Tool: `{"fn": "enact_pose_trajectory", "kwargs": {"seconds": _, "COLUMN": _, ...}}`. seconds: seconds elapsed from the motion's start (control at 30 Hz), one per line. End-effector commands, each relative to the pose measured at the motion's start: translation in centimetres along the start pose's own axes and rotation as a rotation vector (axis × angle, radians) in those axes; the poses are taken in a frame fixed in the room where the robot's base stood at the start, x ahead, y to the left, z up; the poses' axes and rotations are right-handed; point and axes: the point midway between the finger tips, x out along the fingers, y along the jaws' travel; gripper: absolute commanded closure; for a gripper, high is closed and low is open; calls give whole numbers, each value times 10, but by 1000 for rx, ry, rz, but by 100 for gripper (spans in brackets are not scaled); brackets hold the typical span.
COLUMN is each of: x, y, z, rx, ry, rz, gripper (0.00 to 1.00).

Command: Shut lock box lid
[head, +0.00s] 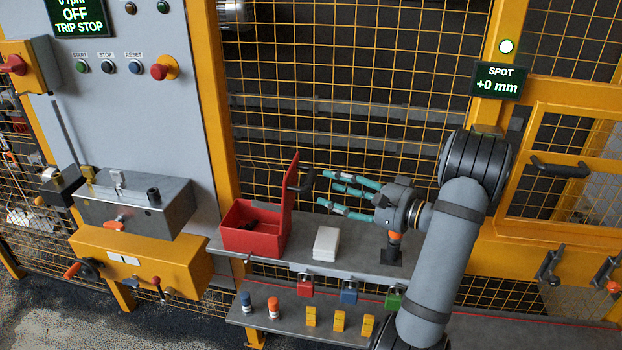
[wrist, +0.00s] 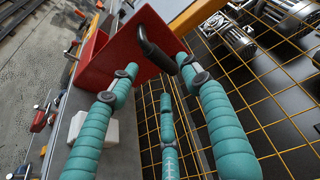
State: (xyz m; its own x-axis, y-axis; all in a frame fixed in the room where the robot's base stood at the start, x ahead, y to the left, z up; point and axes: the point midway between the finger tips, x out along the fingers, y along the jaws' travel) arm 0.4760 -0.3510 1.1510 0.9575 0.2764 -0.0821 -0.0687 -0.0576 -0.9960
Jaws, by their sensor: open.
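The red lock box (head: 246,238) stands on the left end of the upper grey shelf. Its red lid (head: 291,205) stands up, hinged at the box's right side, so the box is open with something dark inside. A black handle (head: 301,181) sticks out from the lid's right face. My gripper (head: 338,193) has teal fingers, open and empty, pointing left at the lid from its right side. In the wrist view, the lid (wrist: 118,48) and its handle (wrist: 156,45) are just beyond the fingertips (wrist: 150,80). I cannot tell whether any finger touches the lid.
A white block (head: 326,243) lies on the shelf between the box and my arm. Padlocks in red (head: 305,285), blue (head: 349,291) and green hang at the shelf's front edge. Yellow mesh fencing (head: 370,80) stands behind. A metal vise-like block (head: 135,207) is left of the box.

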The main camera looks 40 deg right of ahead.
Motion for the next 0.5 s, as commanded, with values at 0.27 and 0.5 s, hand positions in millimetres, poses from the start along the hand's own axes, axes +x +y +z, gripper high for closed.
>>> {"fn": "enact_pose_trajectory", "kwargs": {"seconds": 0.27, "x": 50, "y": -3, "z": 1, "rx": 2, "ry": -4, "rz": 2, "gripper": 52}}
{"fn": "enact_pose_trajectory", "kwargs": {"seconds": 0.5, "x": 69, "y": 0, "z": 0, "rx": 1, "ry": -1, "rz": 2, "gripper": 52}}
